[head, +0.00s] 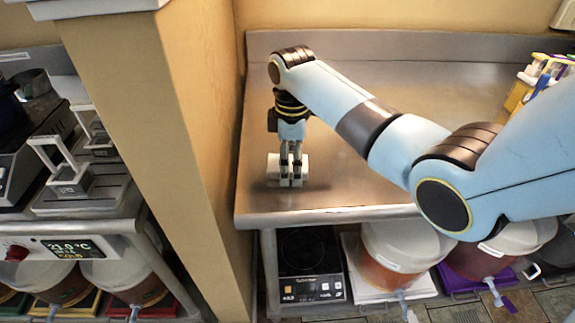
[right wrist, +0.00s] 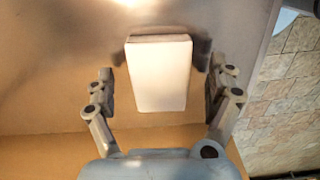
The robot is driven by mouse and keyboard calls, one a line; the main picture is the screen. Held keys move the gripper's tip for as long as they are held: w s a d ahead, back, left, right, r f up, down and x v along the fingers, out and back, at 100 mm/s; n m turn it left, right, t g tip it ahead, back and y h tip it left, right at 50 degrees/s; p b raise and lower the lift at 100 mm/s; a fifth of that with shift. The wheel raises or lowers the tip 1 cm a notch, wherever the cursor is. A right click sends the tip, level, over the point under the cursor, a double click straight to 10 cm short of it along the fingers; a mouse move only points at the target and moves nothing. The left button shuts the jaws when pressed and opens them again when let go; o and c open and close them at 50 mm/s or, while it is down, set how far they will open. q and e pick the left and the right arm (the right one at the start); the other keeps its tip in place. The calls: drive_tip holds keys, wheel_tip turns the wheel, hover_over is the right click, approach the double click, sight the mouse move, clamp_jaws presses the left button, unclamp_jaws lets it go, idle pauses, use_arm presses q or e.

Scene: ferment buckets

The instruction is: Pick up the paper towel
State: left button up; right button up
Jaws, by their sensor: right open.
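The white paper towel (head: 273,166) sits on the steel counter near its front left corner, partly hidden behind my right gripper in the head view. In the right wrist view it is a white block (right wrist: 162,75) between the two fingers. My right gripper (head: 291,181) points down at the towel. Its fingers are open, one on each side of the towel, and a gap shows on both sides in the right wrist view (right wrist: 160,88). My left gripper is not in view.
The steel counter (head: 400,85) is mostly clear. Yellow and white items (head: 535,80) stand at its right end. A tan wall (head: 165,120) borders its left side. Lidded buckets (head: 405,245) and a black hot plate (head: 308,262) stand below the counter.

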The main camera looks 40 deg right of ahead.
drive_tip(key=c, duration=0.9)
drive_tip(key=shift+r, duration=0.1)
drive_tip(key=shift+r, duration=0.2)
wheel_tip(320, 180, up, 4)
drive_tip(key=shift+s+d+f, duration=0.1)
drive_tip(key=shift+s, duration=0.05)
drive_tip(key=s+r, duration=0.2)
drive_tip(key=s, duration=0.1)
drive_tip(key=s+r, duration=0.2)
drive_tip(key=s, duration=0.2)
drive_tip(key=s+r+p, duration=0.1)
drive_tip(key=s+r, duration=0.1)
drive_tip(key=s, duration=0.2)
drive_tip(key=shift+s+r, duration=0.2)
drive_tip(key=shift+r, duration=0.15)
